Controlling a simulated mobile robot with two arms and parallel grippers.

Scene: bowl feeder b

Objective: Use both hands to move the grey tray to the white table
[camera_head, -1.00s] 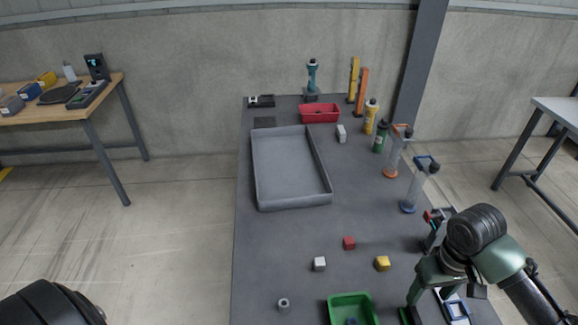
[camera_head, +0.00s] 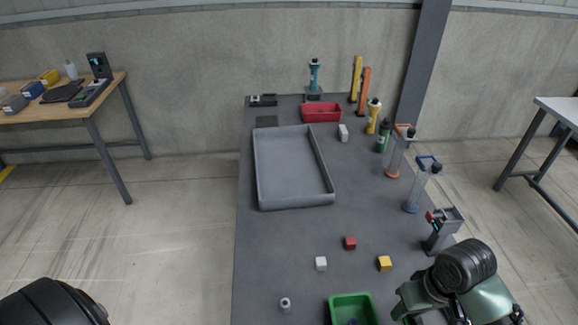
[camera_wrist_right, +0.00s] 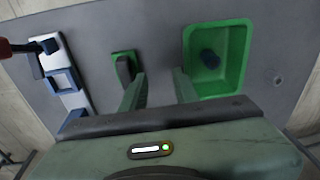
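The grey tray (camera_head: 296,202) lies flat and empty on the dark grey table (camera_head: 285,240), towards its far half. A white table (camera_head: 558,108) is partly in view at the right edge of the head view. My right gripper (camera_wrist_right: 160,90) is open and empty in the right wrist view, its two green fingers apart over the near part of the dark table, beside the green bin. In the head view, only my right wrist shows at the bottom right, well away from the tray; its fingertips are cut off. My left gripper is out of view; a black part of my left arm shows at bottom left.
A red bin (camera_head: 321,112), bottles and stands line the table's far and right sides. Small red (camera_head: 350,242), yellow (camera_head: 384,263) and white (camera_head: 321,263) cubes and a green bin (camera_head: 340,302) lie nearer. A wooden table (camera_head: 115,85) stands left, with open floor between.

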